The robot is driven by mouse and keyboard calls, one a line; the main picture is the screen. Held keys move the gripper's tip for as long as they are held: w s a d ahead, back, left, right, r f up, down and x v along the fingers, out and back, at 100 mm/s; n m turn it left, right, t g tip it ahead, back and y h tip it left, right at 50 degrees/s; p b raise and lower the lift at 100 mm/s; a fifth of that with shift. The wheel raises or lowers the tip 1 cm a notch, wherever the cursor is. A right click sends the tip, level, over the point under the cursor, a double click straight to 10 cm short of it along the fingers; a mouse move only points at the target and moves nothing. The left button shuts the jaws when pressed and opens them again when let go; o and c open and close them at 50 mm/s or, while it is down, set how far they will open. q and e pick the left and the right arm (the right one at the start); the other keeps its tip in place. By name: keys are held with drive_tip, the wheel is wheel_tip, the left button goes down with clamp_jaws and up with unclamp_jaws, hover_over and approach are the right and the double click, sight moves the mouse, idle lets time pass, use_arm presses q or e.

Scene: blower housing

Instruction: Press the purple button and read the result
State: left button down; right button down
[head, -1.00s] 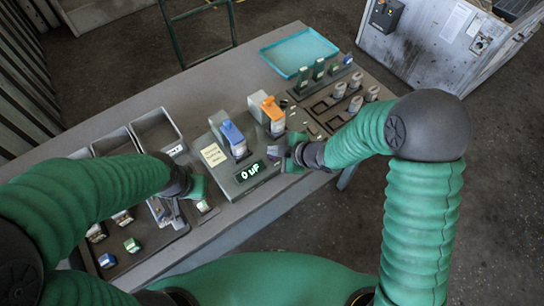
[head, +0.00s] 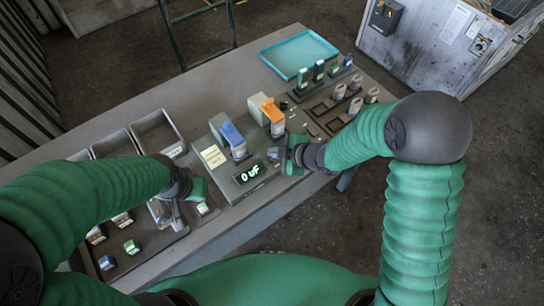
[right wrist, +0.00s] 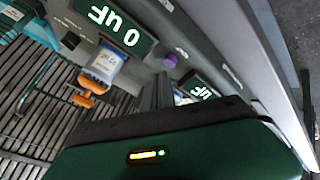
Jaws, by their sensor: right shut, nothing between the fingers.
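The grey tester (head: 222,178) stands on the bench, and its display (head: 250,173) reads "0 uF". In the right wrist view a display (right wrist: 120,38) reads "0 uF", and a second display (right wrist: 200,91) shows partly behind my gripper. The purple button (right wrist: 170,61) sits on the housing between these displays, just beyond my fingertips; I cannot make it out clearly in the head view. My right gripper (head: 286,155) is shut and empty beside the tester's right side. It shows in the right wrist view (right wrist: 157,92), apart from the button. My left gripper (head: 178,210) is over the parts tray; its jaws are unclear.
Grey bins (head: 157,131) and a parts tray (head: 150,250) are left. A teal tray (head: 299,52) and racked parts (head: 354,104) are back right.

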sight(275, 160)
idle(0.8)
drive_tip(key=shift+f+b, duration=0.3)
drive_tip(key=shift+f, duration=0.05)
drive_tip(key=shift+f+b, duration=0.4)
drive_tip(key=shift+f, duration=0.05)
idle(0.4)
drive_tip(key=shift+r, duration=0.15)
drive_tip(key=shift+r+p, duration=0.75)
drive_tip(key=shift+p, duration=0.05)
wheel_tip(275, 160, up, 5)
drive_tip(key=p, duration=0.4)
drive_tip(key=shift+p, duration=0.3)
